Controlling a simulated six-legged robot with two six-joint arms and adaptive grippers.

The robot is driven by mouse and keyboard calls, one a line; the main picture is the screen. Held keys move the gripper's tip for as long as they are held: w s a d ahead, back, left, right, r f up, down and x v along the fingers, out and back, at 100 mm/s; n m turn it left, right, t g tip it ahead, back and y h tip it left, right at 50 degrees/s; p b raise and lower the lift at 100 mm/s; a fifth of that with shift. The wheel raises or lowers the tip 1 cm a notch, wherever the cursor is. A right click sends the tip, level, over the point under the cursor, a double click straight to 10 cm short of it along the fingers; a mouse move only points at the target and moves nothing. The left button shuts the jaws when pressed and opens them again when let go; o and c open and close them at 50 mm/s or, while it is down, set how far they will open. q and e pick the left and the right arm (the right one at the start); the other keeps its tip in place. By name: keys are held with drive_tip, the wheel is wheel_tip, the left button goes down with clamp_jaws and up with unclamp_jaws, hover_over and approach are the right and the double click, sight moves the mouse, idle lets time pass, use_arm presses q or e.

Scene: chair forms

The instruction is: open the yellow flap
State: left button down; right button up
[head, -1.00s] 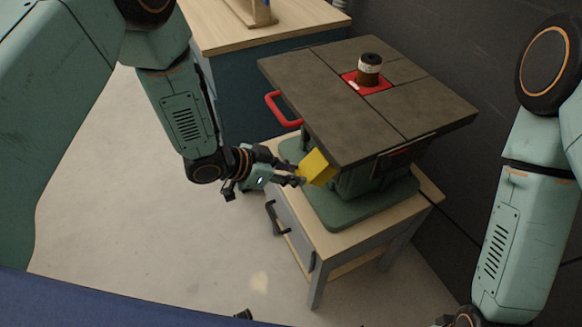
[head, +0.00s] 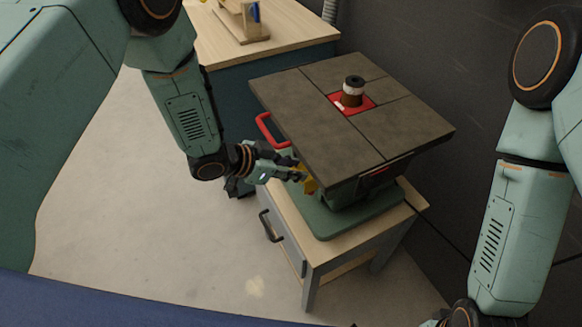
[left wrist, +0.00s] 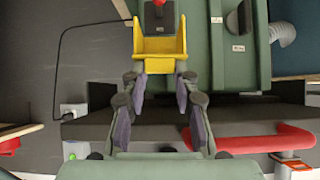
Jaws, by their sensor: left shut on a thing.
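The yellow flap (head: 309,185) is on the side of the green machine (head: 330,215), just under its dark table top. In the left wrist view the flap (left wrist: 160,66) shows its inner side and two side walls, and stands away from a dark switch box (left wrist: 159,20) with a red knob. My left gripper (head: 297,171) reaches in from the left and is shut on the flap. In the left wrist view its fingertips (left wrist: 161,82) are at the flap's near edge, one on each side.
The machine's table top (head: 340,125) overhangs the flap closely, with a spindle (head: 353,92) on it. A red handle (head: 270,130) sticks out near my left gripper. A wooden stand (head: 310,262) with a grey drawer is below. Floor at the left is clear.

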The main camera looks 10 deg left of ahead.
use_arm(q)
drive_tip(key=shift+w+r, duration=0.1)
drive_tip(key=shift+w, duration=0.05)
drive_tip(key=c, duration=1)
unclamp_jaws()
drive_tip(key=shift+d, duration=0.15)
drive_tip(key=shift+a, duration=0.2)
drive_tip(key=v, duration=1.2)
